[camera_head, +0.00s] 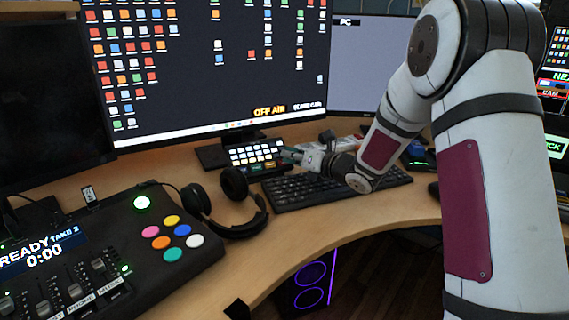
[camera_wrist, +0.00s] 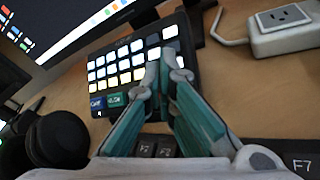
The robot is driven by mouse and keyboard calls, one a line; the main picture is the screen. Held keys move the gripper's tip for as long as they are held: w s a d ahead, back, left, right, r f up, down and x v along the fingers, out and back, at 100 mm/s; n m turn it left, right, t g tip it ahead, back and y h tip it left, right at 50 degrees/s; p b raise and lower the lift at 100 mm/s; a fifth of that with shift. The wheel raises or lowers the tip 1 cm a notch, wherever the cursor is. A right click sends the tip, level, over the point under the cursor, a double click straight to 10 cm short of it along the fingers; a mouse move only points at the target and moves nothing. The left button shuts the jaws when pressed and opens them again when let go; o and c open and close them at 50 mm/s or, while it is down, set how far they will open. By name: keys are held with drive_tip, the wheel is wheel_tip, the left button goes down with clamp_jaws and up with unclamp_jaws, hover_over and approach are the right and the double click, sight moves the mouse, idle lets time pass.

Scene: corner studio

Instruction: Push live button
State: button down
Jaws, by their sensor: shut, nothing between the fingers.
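A black button panel (camera_head: 257,152) stands on the desk below the big monitor. In the wrist view the panel (camera_wrist: 124,64) has rows of white lit keys, with a blue key (camera_wrist: 97,103) and a green key (camera_wrist: 115,100) in the bottom row. Their labels are too small to read surely, and I cannot tell which key is live. My gripper (camera_head: 289,155) is at the panel's right side in the head view. In the wrist view its teal fingers (camera_wrist: 163,66) are shut and empty, over the panel's right part, hiding some keys. Contact cannot be told.
A keyboard (camera_head: 335,187) lies right in front of the panel. Headphones (camera_head: 238,205) lie to the left, near a black mixer console (camera_head: 140,240). The big monitor (camera_head: 210,60) reads "OFF AIR". A power strip (camera_wrist: 285,25) lies beyond the panel's right side.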

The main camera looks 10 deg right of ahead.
drive_tip(key=shift+s+r, duration=0.3)
drive_tip(key=shift+r, duration=0.05)
drive_tip(key=shift+s+d+r+b, duration=0.2)
drive_tip(key=shift+s+r, duration=0.7)
drive_tip(key=shift+r, duration=0.3)
drive_tip(key=shift+s+d+r+b, duration=0.1)
drive_tip(key=shift+s+d+r, duration=0.1)
drive_tip(key=shift+s+r, duration=0.85)
drive_tip(key=shift+w+r, duration=0.1)
drive_tip(key=shift+w, duration=0.05)
drive_tip(key=shift+r, duration=0.1)
